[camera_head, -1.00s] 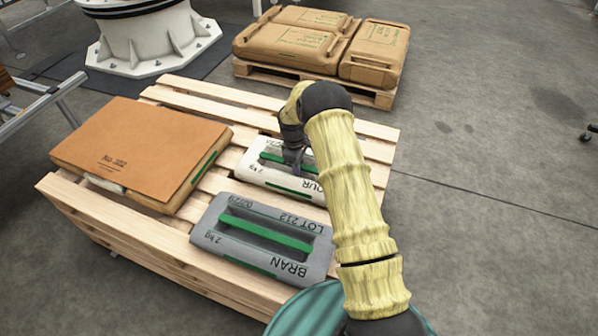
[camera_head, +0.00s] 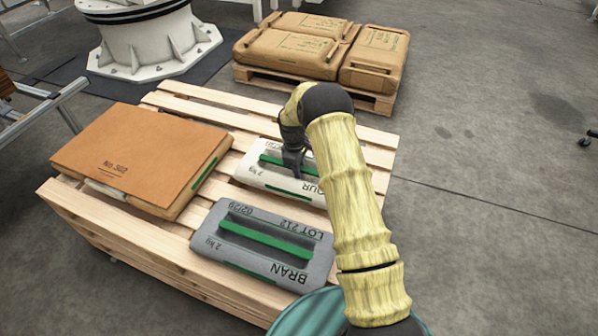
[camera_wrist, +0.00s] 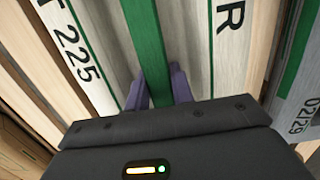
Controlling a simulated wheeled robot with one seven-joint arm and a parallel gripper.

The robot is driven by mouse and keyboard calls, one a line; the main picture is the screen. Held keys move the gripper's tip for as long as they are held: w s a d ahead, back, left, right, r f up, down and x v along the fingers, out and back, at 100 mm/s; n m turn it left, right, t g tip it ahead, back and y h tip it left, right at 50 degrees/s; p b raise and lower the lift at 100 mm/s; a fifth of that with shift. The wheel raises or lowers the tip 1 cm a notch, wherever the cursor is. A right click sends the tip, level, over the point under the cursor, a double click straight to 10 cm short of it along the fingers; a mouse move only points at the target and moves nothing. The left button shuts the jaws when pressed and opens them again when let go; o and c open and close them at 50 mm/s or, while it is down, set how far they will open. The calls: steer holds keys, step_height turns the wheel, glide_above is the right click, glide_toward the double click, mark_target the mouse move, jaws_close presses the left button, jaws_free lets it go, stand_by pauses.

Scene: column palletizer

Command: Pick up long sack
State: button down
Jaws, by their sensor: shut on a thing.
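A white sack (camera_head: 268,181), lettered with a partly hidden word ending in "OUR" and with a green handle strip (camera_head: 274,160), lies on the wooden pallet. My gripper (camera_head: 294,170) is over it, fingers down at the strip. In the wrist view, the two purple-grey fingers (camera_wrist: 159,90) are shut on the green strip (camera_wrist: 146,40), one on each side. The white sack (camera_wrist: 103,45) fills the middle of that view. It appears to rest on the pallet. My forearm hides its right end in the head view.
A grey BRAN sack (camera_head: 225,243) lies in front on the same pallet (camera_head: 160,232). A brown sack with a flat orange-brown top (camera_head: 140,150) lies at left. Behind, several brown sacks (camera_head: 290,50) sit on another pallet (camera_head: 300,83). A white machine base (camera_head: 150,45) stands back left.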

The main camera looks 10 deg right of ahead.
step_height(320, 180, up, 8)
steer(key=shift+w+r+p, duration=0.1)
steer(key=shift+r+p, duration=0.15)
steer(key=shift+p, duration=0.7)
steer(key=s+m+y, duration=0.1)
steer(key=s+m, duration=1)
steer(key=s, duration=0.2)
steer(key=shift+s+a+f+g, duration=0.15)
steer(key=shift+s+f+g, duration=0.1)
steer(key=shift+s+g, duration=0.05)
